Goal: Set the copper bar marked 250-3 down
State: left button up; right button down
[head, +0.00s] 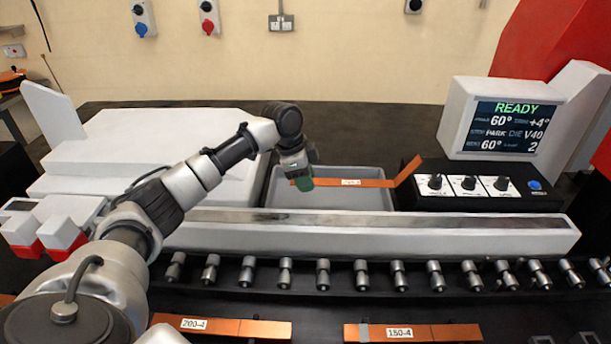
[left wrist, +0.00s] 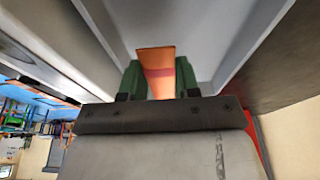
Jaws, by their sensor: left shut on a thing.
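The bent copper bar (head: 371,183) runs to the right from my left gripper (head: 303,184), with its right end angled upward. Its white label is too small to read surely. My left gripper is shut on the bar near its left end and holds it over the grey tray (head: 335,203). In the left wrist view the bar (left wrist: 154,60) sits between the two green fingers of the left gripper (left wrist: 158,80). I cannot tell whether the bar touches the tray. My right gripper is in neither view.
A control box (head: 478,190) with knobs stands right of the tray, close to the bar's raised end. The READY display (head: 505,122) is behind it. A long white rail (head: 400,236) and a roller row (head: 360,273) lie in front. Bars marked 200-4 (head: 228,327) and 150-4 (head: 440,333) lie nearer.

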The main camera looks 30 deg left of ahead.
pick_arm(q)
jog(key=shift+f, duration=0.65)
jog(key=o, duration=1)
jog(key=shift+r, duration=0.3)
jog(key=b+v, duration=0.1)
jog(key=v, duration=1.1)
jog(key=shift+r+b, duration=0.3)
